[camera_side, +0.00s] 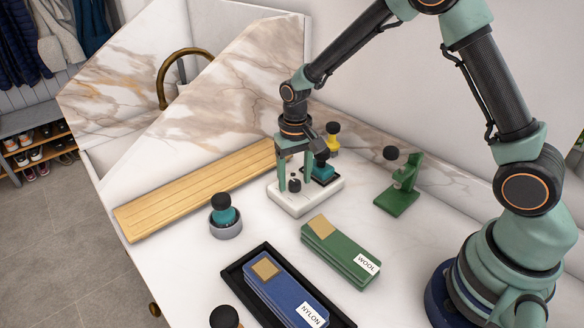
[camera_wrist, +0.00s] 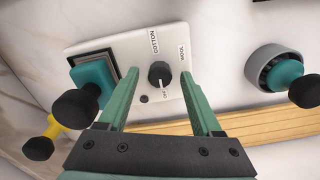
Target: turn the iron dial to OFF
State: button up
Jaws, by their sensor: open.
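The black iron dial (camera_side: 295,185) sits on a white base (camera_side: 292,207), which also bears a teal iron (camera_side: 323,172) with a black knob. In the wrist view the dial (camera_wrist: 159,72) has a white pointer line towards the picture's bottom, at the OFF label (camera_wrist: 165,93). COTTON and WOOL labels are on the dial's far side. A small black button (camera_wrist: 144,99) is beside it. My gripper (camera_side: 294,183) is open, pointing down over the base. In the wrist view its green fingers (camera_wrist: 160,75) straddle the dial, with gaps on both sides.
A grey cup with a teal knobbed piece (camera_side: 226,228) and wooden board (camera_side: 190,195) are left. Green WOOL cloths (camera_side: 335,250) and blue NYLON cloths in a black tray (camera_side: 233,277) lie in front.

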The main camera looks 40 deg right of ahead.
aim_at(295, 182)
notch_tip(295, 182, up, 12)
dwell(0.4)
jog(key=s+d+r+n+t, duration=0.1)
jog(key=s+d+r+t, duration=0.1)
jog(key=s+r, duration=0.2)
jog(key=s+d+r+n+t, duration=0.2)
jog(key=s+r+t, duration=0.1)
jog(key=s, duration=0.8)
jog(key=shift+r+t, duration=0.3)
jog(key=shift+r, duration=0.6)
